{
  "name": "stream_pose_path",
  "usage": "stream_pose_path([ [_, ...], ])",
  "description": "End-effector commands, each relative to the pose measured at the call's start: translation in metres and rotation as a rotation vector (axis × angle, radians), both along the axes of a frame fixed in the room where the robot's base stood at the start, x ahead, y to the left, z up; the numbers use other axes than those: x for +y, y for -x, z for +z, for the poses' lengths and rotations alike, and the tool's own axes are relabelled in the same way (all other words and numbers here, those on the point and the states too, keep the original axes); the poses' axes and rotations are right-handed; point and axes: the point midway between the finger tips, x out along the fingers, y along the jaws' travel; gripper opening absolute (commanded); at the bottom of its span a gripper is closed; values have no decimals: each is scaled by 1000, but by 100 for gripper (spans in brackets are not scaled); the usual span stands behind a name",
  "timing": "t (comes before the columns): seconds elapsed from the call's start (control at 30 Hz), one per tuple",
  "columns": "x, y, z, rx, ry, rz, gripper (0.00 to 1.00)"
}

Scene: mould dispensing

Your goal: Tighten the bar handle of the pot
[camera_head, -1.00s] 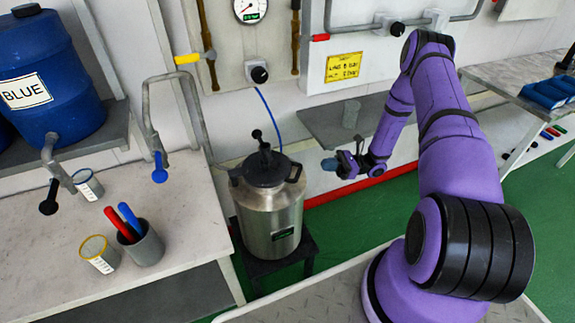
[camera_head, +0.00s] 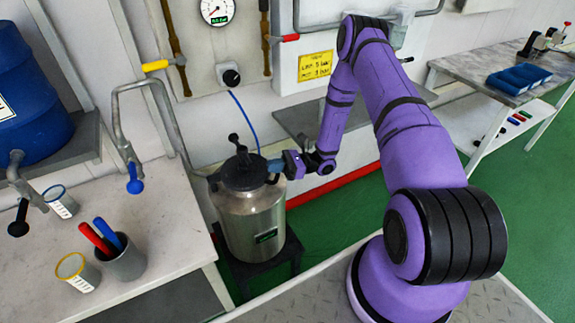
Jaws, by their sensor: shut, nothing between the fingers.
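The pot (camera_head: 252,222) is a steel vessel with a dark lid (camera_head: 245,172), standing on a low black stand. The bar handle (camera_head: 236,143) is black and rises from the middle of the lid, with a knob at its top. My gripper (camera_head: 275,166) is at the right edge of the lid, beside the lid's right-hand lug and to the right of the bar handle. Its fingers are shut and empty, apart from the bar handle. Whether the fingertips touch the lid or lug is too small to tell.
A blue hose (camera_head: 245,122) runs from the wall panel down to the lid. The left bench (camera_head: 150,235) holds a cup with red and blue pens, two beakers and taps. A grey shelf (camera_head: 300,120) lies behind my arm. Green floor (camera_head: 350,205) is open at right.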

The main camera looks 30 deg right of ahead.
Motion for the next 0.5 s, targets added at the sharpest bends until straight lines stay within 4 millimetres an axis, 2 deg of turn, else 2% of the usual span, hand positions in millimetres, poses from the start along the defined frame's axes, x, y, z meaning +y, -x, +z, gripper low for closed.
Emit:
stream_pose_path([
  [0.2,20,-4,4,0,-1,1,0],
  [0.5,24,-5,5,-1,-1,-1,0],
])
